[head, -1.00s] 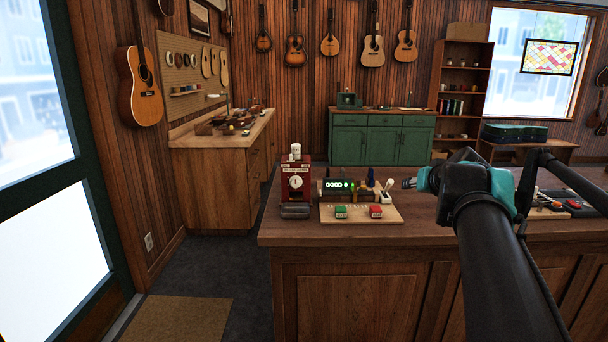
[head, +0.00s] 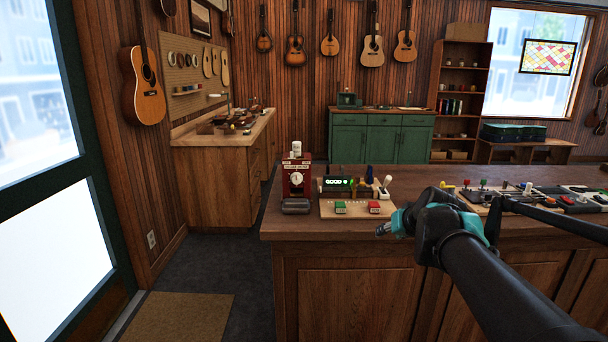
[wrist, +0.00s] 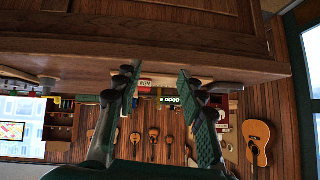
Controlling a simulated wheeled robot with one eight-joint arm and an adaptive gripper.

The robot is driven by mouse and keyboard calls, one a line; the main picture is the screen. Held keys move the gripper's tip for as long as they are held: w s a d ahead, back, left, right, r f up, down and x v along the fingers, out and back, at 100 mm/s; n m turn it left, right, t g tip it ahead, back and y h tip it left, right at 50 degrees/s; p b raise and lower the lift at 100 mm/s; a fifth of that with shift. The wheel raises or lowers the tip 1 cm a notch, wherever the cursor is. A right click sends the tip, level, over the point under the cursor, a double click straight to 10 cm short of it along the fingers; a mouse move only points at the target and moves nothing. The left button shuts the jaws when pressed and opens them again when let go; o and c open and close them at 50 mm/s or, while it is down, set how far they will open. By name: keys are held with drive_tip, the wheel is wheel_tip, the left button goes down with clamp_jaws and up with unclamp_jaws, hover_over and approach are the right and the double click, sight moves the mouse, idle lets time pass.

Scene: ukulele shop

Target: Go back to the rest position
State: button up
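My gripper (head: 382,231) is at the front edge of the counter in the head view, just right of and below the red button block. In the wrist view, which is upside down, its two fingers (wrist: 157,78) stand apart with nothing between them. My arm reaches in from the lower right of the head view. No object is held.
The wooden counter (head: 300,232) bears a red machine (head: 297,182), a board (head: 330,212) with a green block (head: 340,207), a red block (head: 374,207) and a lit display (head: 337,184). Tool boards (head: 490,201) lie on the right.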

drive_tip(key=s+a+f+g, duration=0.2)
drive_tip(key=s+f, duration=0.4)
drive_tip(key=f, duration=0.3)
drive_tip(key=s+a+f+g+h, duration=0.1)
drive_tip(key=s+a+f+g, duration=0.1)
drive_tip(key=s+f, duration=0.4)
wheel_tip(320, 180, down, 4)
drive_tip(key=shift+a+f+n+g, duration=0.25)
drive_tip(key=shift+n+g, duration=0.15)
drive_tip(key=shift+g, duration=0.3)
